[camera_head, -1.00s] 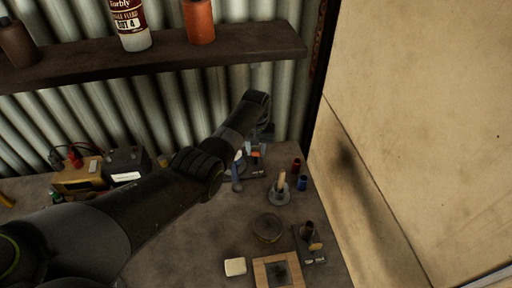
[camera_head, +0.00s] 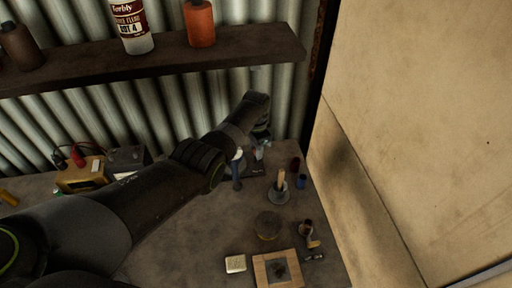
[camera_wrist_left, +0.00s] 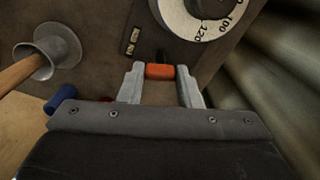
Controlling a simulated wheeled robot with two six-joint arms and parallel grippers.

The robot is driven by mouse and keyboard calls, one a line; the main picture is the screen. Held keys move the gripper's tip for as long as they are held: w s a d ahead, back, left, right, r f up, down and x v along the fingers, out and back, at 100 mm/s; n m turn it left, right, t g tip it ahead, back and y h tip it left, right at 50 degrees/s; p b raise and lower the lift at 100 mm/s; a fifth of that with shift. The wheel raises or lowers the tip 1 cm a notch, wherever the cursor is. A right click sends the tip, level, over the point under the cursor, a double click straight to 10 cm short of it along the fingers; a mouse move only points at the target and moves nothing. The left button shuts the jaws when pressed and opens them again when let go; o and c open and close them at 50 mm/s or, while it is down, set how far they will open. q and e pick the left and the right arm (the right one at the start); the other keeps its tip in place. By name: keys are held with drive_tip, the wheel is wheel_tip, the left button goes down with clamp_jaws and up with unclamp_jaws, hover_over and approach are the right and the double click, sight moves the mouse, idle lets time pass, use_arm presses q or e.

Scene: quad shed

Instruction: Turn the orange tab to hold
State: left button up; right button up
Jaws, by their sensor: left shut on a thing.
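The orange tab (camera_wrist_left: 160,71) sits between the two fingertips of my left gripper (camera_wrist_left: 160,80) in the left wrist view. The gripper is shut on it, with a finger at each end. The tab is on a dark plate (camera_wrist_left: 110,75), beside a round white dial (camera_wrist_left: 178,22) with black numbers. Two small labels (camera_wrist_left: 131,40) are on the plate left of the tab, too small to read surely. In the head view my left gripper (camera_head: 260,146) reaches down at the back of the bench, and the tab is not clearly visible there.
A grey holder with a wooden handle (camera_head: 280,182) stands right of the plate, with a red cylinder (camera_head: 295,164) and a blue one (camera_head: 301,181) beside it. A round tin (camera_head: 267,225) is nearer. The corrugated wall (camera_head: 284,90) is close behind, and a shelf (camera_head: 150,68) hangs above.

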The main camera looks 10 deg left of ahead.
use_arm(q)
drive_tip(key=shift+m, duration=1.7)
drive_tip(key=shift+r, duration=0.1)
drive_tip(key=o, duration=1)
drive_tip(key=shift+r, duration=3.7)
